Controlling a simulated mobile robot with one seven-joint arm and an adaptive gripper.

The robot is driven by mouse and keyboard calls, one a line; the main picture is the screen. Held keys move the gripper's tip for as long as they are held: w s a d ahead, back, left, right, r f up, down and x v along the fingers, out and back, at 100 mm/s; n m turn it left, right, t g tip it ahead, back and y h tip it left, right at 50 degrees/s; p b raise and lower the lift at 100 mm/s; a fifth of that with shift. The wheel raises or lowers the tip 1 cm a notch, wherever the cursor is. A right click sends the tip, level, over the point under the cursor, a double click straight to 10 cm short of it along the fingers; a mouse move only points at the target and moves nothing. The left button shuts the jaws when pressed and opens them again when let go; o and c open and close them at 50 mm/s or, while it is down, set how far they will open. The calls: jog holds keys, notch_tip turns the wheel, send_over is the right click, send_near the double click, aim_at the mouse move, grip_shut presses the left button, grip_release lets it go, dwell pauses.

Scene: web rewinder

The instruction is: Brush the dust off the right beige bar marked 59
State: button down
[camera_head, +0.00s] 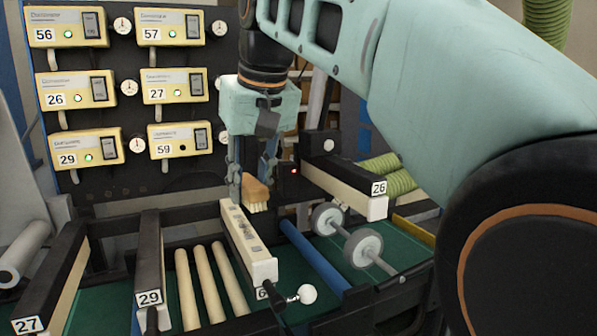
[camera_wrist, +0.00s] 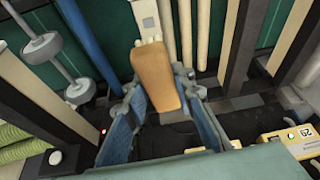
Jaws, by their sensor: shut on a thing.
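My gripper (camera_head: 252,178) is shut on a brush with an orange-brown wooden block (camera_head: 257,188) and pale bristles pointing down. In the wrist view the brush block (camera_wrist: 156,75) sits between the blue-grey fingers. A short beige bar (camera_head: 247,246) runs beneath and in front of it, with grey patches on its top face. The brush is close to the bar's far end, seemingly just right of it; I cannot tell whether the bristles touch. The bar's end label is mostly hidden by a lever with a white knob (camera_head: 307,294), so 59 cannot be read there. The bar's end also shows in the wrist view (camera_wrist: 146,14).
A control panel (camera_head: 115,190) at the left back carries beige boxes; the box marked 59 (camera_head: 180,139) has an unlit lamp. Bars marked 29 (camera_head: 149,270), 27 (camera_head: 48,280) and 26 (camera_head: 345,189) stand around. Grey wheels (camera_head: 363,248) and a blue roller (camera_head: 313,257) lie right.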

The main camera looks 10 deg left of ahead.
jog(key=shift+w+f, duration=0.1)
jog(key=shift+w, duration=0.2)
jog(key=shift+s+f, duration=0.2)
jog(key=shift+f, duration=0.4)
jog(key=b, duration=0.4)
send_over(250, 239)
jog(key=s, duration=0.1)
jog(key=f, duration=0.2)
jog(key=d+f, duration=0.1)
jog(key=f, duration=0.1)
jog(key=shift+s+f, duration=0.1)
jog(key=shift+f, duration=0.15)
jog(key=shift+f+b, duration=0.65)
jog(key=shift+f, duration=0.4)
jog(key=shift+a, duration=0.1)
